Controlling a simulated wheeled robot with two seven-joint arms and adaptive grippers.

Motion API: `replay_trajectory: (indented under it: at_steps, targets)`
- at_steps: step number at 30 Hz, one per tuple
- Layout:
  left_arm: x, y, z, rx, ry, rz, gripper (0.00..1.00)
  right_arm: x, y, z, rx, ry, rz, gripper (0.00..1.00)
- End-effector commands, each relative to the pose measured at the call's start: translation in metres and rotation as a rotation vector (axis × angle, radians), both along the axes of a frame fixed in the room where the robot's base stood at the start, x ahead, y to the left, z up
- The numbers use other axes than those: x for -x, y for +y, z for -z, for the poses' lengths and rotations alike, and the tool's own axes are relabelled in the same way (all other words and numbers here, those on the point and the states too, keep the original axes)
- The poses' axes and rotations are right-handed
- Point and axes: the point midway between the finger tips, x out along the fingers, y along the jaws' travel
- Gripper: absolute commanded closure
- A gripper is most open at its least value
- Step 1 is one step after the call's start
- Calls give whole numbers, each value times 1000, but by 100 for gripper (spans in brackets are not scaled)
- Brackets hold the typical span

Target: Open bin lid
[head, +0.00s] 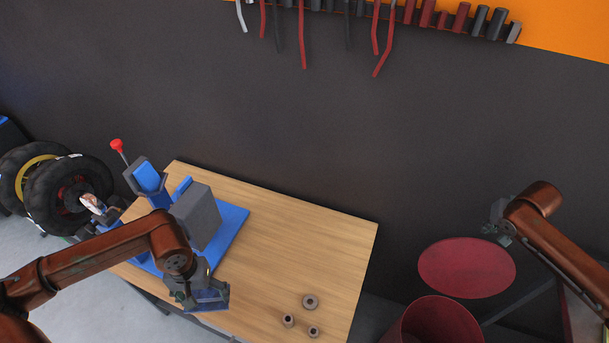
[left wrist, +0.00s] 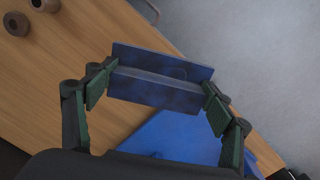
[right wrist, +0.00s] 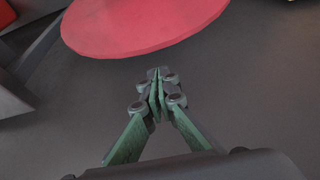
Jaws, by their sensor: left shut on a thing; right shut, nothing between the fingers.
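The red bin (head: 440,322) stands at the lower right of the head view, cut off by the bottom edge. Its round red lid (head: 466,268) shows just behind and above the bin's rim, apart from it in the picture; it also fills the top of the right wrist view (right wrist: 140,22). My right gripper (head: 499,233) is shut and empty, above and to the right of the lid, with a gap between. My left gripper (head: 203,292) is shut on a blue angled metal piece (left wrist: 155,88), held over the table's front edge.
The wooden table (head: 290,255) carries a blue and grey machine (head: 198,217) and several small brown rings (head: 310,302). Tyres (head: 65,195) stand at the left. Tools hang on the dark wall behind. Grey floor shows at the lower left.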

Motion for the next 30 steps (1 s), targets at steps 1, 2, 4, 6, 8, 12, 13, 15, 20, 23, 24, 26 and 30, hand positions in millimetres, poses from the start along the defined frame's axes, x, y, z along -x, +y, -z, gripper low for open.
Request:
replay_trajectory:
  at_steps: [1, 2, 4, 6, 8, 12, 13, 15, 20, 23, 24, 26, 30]
  targets:
    - [0, -1, 1, 0, 1, 3, 48, 1, -2, 1, 1, 1, 3, 100]
    - [-1, -2, 1, 0, 1, 5, 48, 2, -3, 3, 0, 1, 4, 100]
    - [-2, -4, 4, 1, 3, 10, 48, 3, -6, 8, 0, 2, 9, 100]
    - [-4, -6, 8, 1, 5, 14, 48, 2, -10, 18, -1, 3, 14, 100]
    - [-5, -7, 13, 1, 7, 17, 48, 1, -13, 28, -1, 4, 17, 100]
    - [-7, -8, 24, 1, 14, 20, 48, -6, -17, 53, 0, 4, 21, 100]
    - [-7, -8, 27, 2, 15, 20, 48, -8, -18, 58, 0, 4, 21, 100]
    - [-7, -8, 32, 1, 18, 20, 48, -12, -19, 69, -1, 4, 20, 100]
    - [-6, -7, 40, 1, 23, 18, 48, -20, -20, 87, 0, 2, 18, 100]
    - [-6, -7, 42, 1, 24, 17, 48, -23, -21, 92, 1, 1, 16, 100]
    - [-6, -7, 42, 1, 25, 17, 48, -24, -21, 93, 1, 0, 16, 100]
    - [-6, -7, 42, 0, 25, 17, 48, -24, -21, 94, 0, 0, 16, 100]
    - [-6, -6, 42, 1, 25, 16, 48, -25, -20, 94, 1, 0, 15, 100]
